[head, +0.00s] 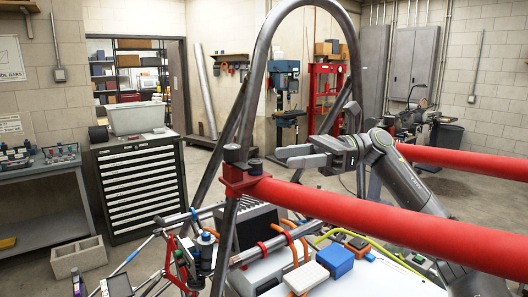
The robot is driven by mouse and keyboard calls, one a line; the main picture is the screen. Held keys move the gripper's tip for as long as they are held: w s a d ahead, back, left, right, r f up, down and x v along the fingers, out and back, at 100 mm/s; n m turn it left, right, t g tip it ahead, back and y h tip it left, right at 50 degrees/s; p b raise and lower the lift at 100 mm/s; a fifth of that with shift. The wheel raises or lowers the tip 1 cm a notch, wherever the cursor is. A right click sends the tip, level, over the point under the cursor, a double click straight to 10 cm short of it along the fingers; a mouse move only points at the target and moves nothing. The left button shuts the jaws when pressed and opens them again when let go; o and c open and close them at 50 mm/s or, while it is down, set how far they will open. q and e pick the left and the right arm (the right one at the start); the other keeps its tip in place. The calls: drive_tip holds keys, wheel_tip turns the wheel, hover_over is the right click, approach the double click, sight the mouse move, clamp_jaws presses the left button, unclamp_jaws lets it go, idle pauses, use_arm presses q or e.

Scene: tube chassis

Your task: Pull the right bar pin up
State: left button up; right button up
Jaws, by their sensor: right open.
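A thick red bar (370,225) runs from a red bracket (238,178) on the grey tube chassis (258,75) towards the lower right. A dark round knob with a red collar, which looks like the bar pin (232,153), stands upright on the bracket. A second, smaller dark knob (255,167) sits just right of it. My right gripper (283,157) is open and empty, its fingers pointing left towards the knobs, apart from them in the picture. I cannot tell how far apart in depth. My left gripper is not in view.
A second red bar (465,162) lies behind my right arm. Below the near bar are a blue box (335,260), a white box (306,277) and several cables and devices. A black drawer cabinet (140,185) stands at the left. The floor behind is partly clear.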

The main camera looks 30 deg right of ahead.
sight(264, 172)
drive_tip(key=a+p, duration=0.1)
drive_tip(key=a, duration=0.2)
drive_tip(key=w+a+p, duration=0.1)
drive_tip(key=a, duration=0.2)
drive_tip(key=shift+w, duration=0.15)
drive_tip(key=shift+f, duration=0.1)
clamp_jaws()
